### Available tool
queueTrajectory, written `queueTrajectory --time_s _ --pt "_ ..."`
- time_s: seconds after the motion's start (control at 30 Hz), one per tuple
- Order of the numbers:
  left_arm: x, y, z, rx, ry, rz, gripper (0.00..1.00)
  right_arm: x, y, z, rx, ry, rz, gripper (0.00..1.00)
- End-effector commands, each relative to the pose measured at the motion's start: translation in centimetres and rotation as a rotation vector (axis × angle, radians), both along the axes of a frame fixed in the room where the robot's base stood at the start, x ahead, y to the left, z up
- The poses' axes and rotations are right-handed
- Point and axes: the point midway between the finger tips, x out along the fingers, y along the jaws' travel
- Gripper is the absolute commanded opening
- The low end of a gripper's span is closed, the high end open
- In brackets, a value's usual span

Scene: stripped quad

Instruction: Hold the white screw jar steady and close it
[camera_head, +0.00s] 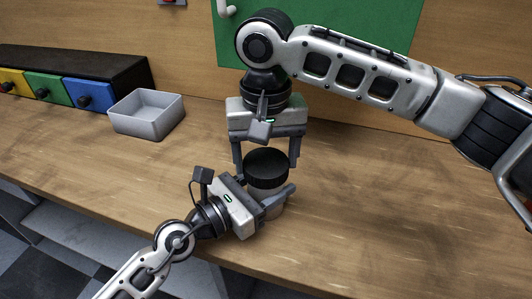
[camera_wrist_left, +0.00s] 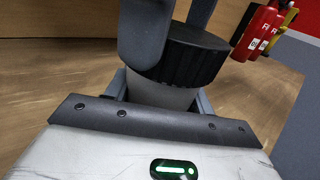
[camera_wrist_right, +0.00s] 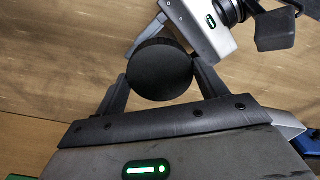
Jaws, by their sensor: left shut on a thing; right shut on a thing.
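The white screw jar (camera_head: 274,208) stands on the wooden table, its body partly hidden by my left gripper. It also shows in the left wrist view (camera_wrist_left: 160,95). The black ribbed lid (camera_head: 267,166) sits on top of the jar. It shows in the left wrist view (camera_wrist_left: 188,56) and from above in the right wrist view (camera_wrist_right: 160,70). My left gripper (camera_head: 268,204) is shut on the jar body from the lower left. My right gripper (camera_head: 266,158) comes from above and behind, with its fingers on both sides of the lid. How tightly the lid is threaded I cannot tell.
A grey open bin (camera_head: 148,117) stands at the back left. Behind it is a black drawer unit with blue (camera_head: 88,95), green and yellow fronts. A green board (camera_head: 330,40) is on the back wall. The table is clear on the right and front left.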

Motion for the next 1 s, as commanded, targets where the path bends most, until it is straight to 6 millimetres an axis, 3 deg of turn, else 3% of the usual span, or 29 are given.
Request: queueTrajectory --time_s 0.7,0.73,0.8,0.87,1.0 --pt "0.0 0.0 0.0 -0.001 -0.001 0.000 0.12 0.0 0.0 -1.1 0.000 0.000 0.000 0.51" --pt "0.0 0.0 0.0 -0.001 -0.001 0.000 0.00 0.0 0.0 -1.2 0.000 0.000 0.000 0.51" --pt "0.0 0.0 0.0 -0.001 -0.001 0.000 0.00 0.0 0.0 -1.1 0.000 0.000 -0.011 0.51" --pt "0.0 0.0 0.0 -0.001 -0.001 0.000 0.00 0.0 0.0 -1.2 0.000 0.001 -0.053 0.51" --pt "0.0 0.0 0.0 -0.001 -0.001 0.001 0.00 -0.1 0.1 -1.2 0.001 0.003 -0.316 0.51"
